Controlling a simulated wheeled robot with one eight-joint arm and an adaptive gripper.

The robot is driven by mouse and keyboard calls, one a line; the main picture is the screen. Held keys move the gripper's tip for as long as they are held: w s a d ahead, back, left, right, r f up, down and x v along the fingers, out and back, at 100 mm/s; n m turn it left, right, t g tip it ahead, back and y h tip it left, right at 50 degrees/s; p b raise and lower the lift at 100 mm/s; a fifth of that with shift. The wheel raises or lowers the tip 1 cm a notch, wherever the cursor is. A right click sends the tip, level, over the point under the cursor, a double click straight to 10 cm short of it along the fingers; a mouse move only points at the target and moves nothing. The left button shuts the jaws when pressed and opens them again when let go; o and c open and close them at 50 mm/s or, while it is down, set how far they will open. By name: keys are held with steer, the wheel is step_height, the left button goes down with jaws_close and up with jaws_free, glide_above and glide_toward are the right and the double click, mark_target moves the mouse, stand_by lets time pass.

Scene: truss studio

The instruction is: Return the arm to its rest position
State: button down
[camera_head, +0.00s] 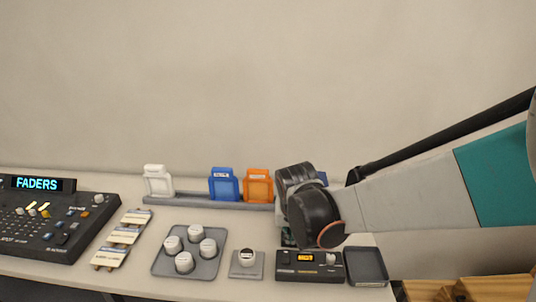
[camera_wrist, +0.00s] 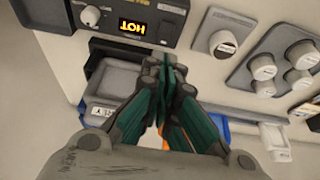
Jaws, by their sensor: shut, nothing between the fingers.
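My arm reaches in from the right in the head view, its wrist bent down over the right part of the table. My gripper (camera_wrist: 165,65) shows in the wrist view with its teal and dark fingers together and nothing between them. It hangs over the table, close to a dark device (camera_wrist: 130,22) with a lit display reading HOT. In the head view that device (camera_head: 308,267) sits below my wrist. My wrist hides most of the gripper there.
A grey tray (camera_head: 217,263) holds several white-topped cups. A single cup (camera_head: 247,258) stands on a small pad. A rack (camera_head: 205,202) at the back holds white, blue and orange holders. A dark empty tray (camera_head: 366,266) lies right of the device. A FADERS console (camera_head: 60,229) stands left. The air above is clear.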

steer(key=s+d+r+t+b, duration=0.1)
steer(key=s+d+r+b, duration=0.1)
steer(key=s, duration=0.7)
steer(key=s+d+r+n+t+b, duration=0.1)
steer(key=s+d+r+t+b, duration=0.1)
steer(key=s+d+r, duration=0.2)
steer(key=s+d, duration=0.3)
steer(key=s, duration=0.3)
steer(key=shift+n+y, duration=0.3)
